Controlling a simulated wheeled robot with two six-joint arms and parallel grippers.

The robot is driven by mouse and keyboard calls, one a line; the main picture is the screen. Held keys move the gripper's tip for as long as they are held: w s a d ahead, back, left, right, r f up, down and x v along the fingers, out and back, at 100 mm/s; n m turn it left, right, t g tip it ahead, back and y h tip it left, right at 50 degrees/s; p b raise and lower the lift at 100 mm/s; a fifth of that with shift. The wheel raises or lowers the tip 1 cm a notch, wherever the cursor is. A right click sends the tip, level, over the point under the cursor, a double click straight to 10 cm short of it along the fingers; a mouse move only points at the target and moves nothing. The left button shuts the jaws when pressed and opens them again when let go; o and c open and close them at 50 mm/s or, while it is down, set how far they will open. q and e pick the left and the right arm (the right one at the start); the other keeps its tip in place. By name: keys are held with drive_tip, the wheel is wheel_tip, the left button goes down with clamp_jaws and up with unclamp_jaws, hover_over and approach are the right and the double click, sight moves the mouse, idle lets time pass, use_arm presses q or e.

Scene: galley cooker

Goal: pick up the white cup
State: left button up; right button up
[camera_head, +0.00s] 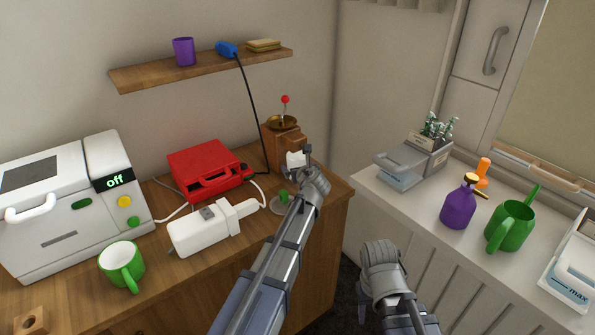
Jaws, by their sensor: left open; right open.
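A small white object (295,158), which looks like the white cup, is beside the wooden block at the back right of the wooden counter. My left gripper (306,154) is open right at it, on its right side in the picture. I cannot tell whether the fingers touch it or are around it. The gripper and wrist hide part of the area around it. My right gripper (380,246) is low in front of the gap between the counters, away from the cup; its fingers are hard to make out.
A red case (205,170), a white device (205,233), a green mug (122,264) and a white machine (70,210) stand left on the counter. A black cable hangs from the shelf (200,68). A purple bottle (458,207) and green watering can (510,226) stand on the right counter.

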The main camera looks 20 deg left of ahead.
use_arm(q)
drive_tip(key=shift+c, duration=0.2)
drive_tip(key=c, duration=1.2)
drive_tip(key=shift+r, duration=0.2)
use_arm(e)
drive_tip(key=shift+r, duration=0.15)
